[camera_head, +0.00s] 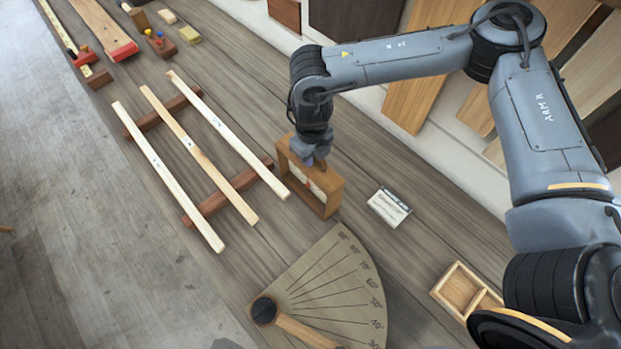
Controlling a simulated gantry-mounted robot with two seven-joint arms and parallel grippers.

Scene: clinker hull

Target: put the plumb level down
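The plumb level (334,193) is an open rectangular wooden frame with a pale face and a small red mark inside. It stands upright near the middle of the bench in the head view. My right gripper (314,160) comes down from above onto its top bar and appears shut on it, hiding part of the bar. I cannot tell whether its lower edge touches the bench or hangs just above it. My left gripper is not in view.
Three pale battens (168,177) lie across two reddish wooden bearers (214,205) to the left. A protractor board (330,285) with a wooden arm lies in front. A white label card (389,207) and a divided wooden tray (459,290) are to the right. Tools and blocks lie at the upper left.

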